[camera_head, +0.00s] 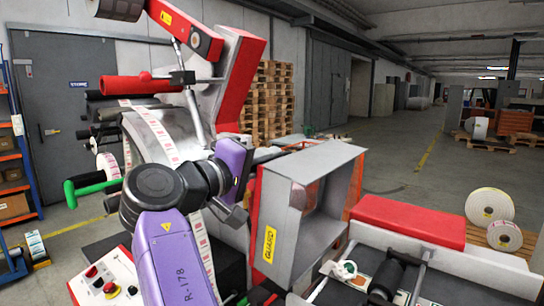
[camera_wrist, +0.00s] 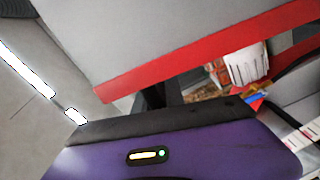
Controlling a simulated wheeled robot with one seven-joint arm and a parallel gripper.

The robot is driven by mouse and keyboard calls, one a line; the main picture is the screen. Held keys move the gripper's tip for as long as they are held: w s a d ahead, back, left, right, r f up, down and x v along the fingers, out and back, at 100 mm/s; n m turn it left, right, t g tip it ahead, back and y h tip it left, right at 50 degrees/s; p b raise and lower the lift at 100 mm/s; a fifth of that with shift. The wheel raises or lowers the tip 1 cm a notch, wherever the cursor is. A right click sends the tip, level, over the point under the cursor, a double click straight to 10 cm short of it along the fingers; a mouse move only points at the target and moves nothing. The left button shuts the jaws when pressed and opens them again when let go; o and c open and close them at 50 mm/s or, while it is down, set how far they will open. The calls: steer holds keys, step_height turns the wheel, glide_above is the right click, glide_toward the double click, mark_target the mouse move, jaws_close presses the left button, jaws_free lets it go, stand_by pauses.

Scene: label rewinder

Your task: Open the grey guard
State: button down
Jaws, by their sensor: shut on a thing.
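The grey guard (camera_head: 282,222) is a boxy metal cover with a yellow GUARD label, in the middle of the head view. It stands tilted on the red and grey machine, with its hollow side facing right. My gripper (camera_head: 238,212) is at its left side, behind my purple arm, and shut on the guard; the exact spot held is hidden. In the wrist view, a large grey panel with a red edge (camera_wrist: 190,62) fills the top, close to my purple hand. My fingertips do not show clearly there.
A red cover (camera_head: 410,222) and a roller bed lie right of the guard. A printed label web (camera_head: 155,135) runs down on the left, near a green handle (camera_head: 92,187). A control box with a red button (camera_head: 110,288) is at lower left. Open floor lies behind.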

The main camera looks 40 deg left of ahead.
steer(key=shift+a+f, duration=0.15)
steer(key=shift+f, duration=0.5)
steer(key=c, duration=1.5)
jaws_free()
steer(key=shift+r, duration=0.1)
steer(key=shift+o, duration=0.2)
steer(key=shift+r, duration=0.2)
steer(key=s+b, duration=0.3)
steer(key=s, duration=0.5)
steer(key=shift+a, duration=0.15)
steer(key=s, duration=0.8)
steer(key=shift+s, duration=0.4)
steer(key=shift+a+f+p, duration=0.1)
steer(key=shift+p, duration=0.25)
